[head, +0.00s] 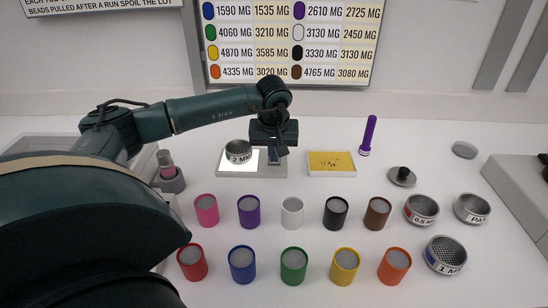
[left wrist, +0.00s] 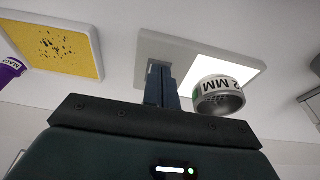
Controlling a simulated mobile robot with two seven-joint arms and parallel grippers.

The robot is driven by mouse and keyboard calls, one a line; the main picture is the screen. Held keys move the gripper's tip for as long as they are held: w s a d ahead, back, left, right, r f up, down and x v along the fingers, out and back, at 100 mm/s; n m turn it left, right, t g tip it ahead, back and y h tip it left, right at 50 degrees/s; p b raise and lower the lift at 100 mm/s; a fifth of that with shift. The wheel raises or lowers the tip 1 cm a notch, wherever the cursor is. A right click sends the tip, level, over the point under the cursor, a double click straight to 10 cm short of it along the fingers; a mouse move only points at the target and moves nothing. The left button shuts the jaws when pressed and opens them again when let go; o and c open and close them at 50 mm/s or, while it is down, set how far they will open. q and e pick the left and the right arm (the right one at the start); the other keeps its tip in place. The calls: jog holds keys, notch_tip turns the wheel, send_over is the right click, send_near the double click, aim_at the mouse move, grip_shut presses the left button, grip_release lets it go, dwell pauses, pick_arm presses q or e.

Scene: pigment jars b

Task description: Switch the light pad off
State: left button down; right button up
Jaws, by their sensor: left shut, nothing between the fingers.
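The light pad (head: 225,169) is a flat grey slab at the back middle of the table. Its white panel glows brightly; in the left wrist view the pad (left wrist: 150,46) shows a lit panel and a plain grey strip beside it. A sieve marked 2 MM (head: 238,153) is at the lit panel; it also shows in the left wrist view (left wrist: 220,97). My left gripper (head: 274,160) points down over the pad's right, grey end. Its fingers (left wrist: 160,78) are shut and empty, and they hide part of the strip. Whether they touch the pad cannot be told. My right gripper is out of view.
A yellow speckled tray (head: 331,163) lies just right of the pad, with a purple stick (head: 368,135) beyond. Several pigment jars (head: 292,212) stand in two rows in front. More sieves (head: 445,255) are at right.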

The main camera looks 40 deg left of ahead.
pick_arm(q)
jog(key=shift+f, duration=0.25)
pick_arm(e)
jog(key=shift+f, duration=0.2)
